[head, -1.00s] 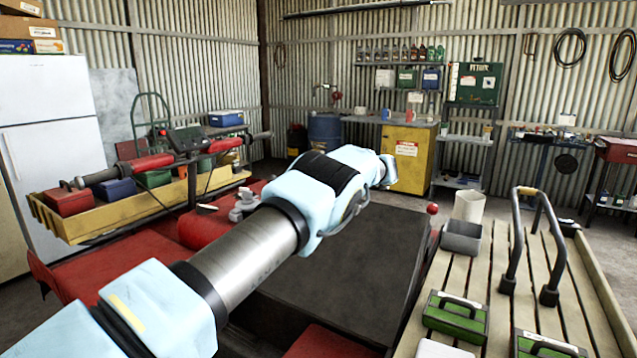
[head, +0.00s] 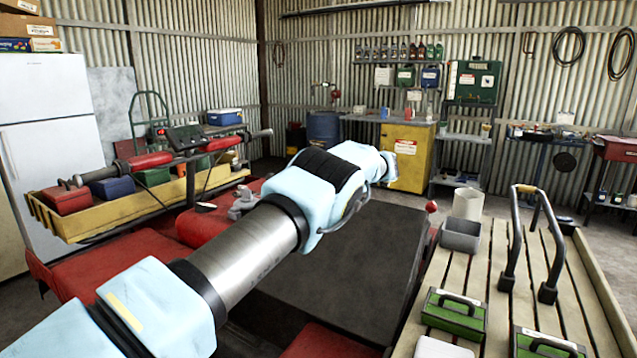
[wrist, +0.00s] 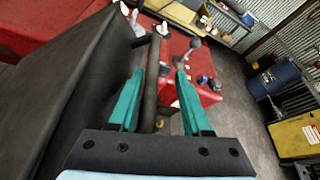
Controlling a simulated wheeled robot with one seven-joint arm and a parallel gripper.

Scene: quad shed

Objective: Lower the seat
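The seat (head: 345,265) is a broad dark panel in the middle of the head view, behind my arm, on the red quad. In the wrist view its dark face (wrist: 60,95) fills the left side and looks tilted up. My gripper (wrist: 160,71) has two teal fingers spread apart. A dark bar (wrist: 151,85) runs lengthwise between them, with gaps on both sides; I cannot tell whether it is the seat's edge or a separate rod. In the head view the fingers are hidden behind my wrist.
Red bodywork (head: 95,255) and handlebars (head: 180,150) lie at left, with a loaded yellow tray (head: 100,222) nearby. A slatted rack (head: 480,285) with a U-shaped handle (head: 530,240) and green boxes is at right. A red-knobbed lever (head: 432,207) stands by the seat.

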